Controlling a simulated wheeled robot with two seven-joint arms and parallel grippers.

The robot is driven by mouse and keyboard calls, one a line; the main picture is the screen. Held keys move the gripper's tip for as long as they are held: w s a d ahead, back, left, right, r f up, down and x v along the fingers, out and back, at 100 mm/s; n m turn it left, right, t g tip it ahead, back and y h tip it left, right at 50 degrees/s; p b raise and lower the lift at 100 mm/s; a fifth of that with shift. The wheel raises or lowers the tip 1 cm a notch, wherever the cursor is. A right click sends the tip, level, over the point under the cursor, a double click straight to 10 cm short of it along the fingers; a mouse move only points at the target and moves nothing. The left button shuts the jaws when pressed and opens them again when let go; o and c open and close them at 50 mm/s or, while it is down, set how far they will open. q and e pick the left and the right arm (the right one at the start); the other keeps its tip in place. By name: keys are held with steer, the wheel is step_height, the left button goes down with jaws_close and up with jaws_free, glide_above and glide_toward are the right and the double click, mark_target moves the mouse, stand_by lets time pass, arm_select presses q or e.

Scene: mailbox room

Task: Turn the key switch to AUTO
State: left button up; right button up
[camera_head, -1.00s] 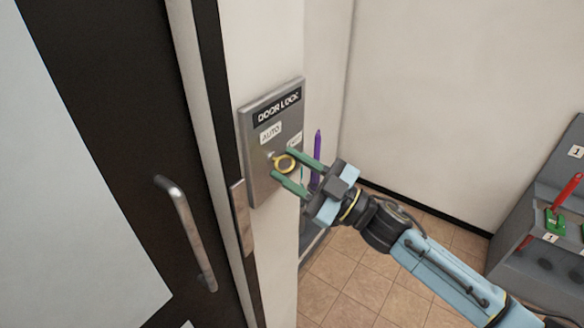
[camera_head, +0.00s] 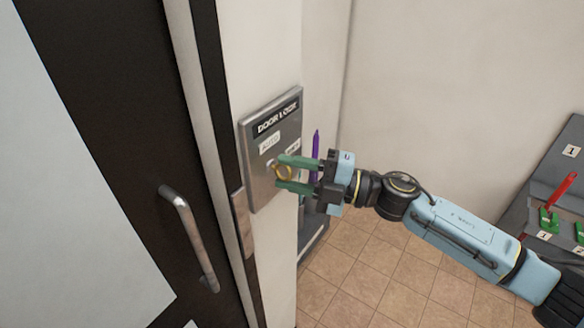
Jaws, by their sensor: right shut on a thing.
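The grey DOOR LOCK panel (camera_head: 260,196) is fixed to the white wall beside the door. The AUTO label (camera_head: 269,143) is at its upper left, and a second label at its right is partly hidden and unreadable. My left gripper is not in view.
The dark door with its metal handle (camera_head: 188,235) is at the left. A purple upright object (camera_head: 316,145) stands just behind my right gripper. A grey unit (camera_head: 528,200) with red and green parts is at the far right. Tiled floor between is clear.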

steer(key=shift+r+n+g+h+p, duration=0.1)
steer(key=shift+n+g+h+p, duration=0.35)
steer(key=shift+n, duration=0.65)
steer(key=o, duration=1)
steer(key=shift+t, duration=0.35)
steer(key=b+v, duration=0.3)
steer(key=v, duration=1)
steer(key=shift+d, duration=0.25)
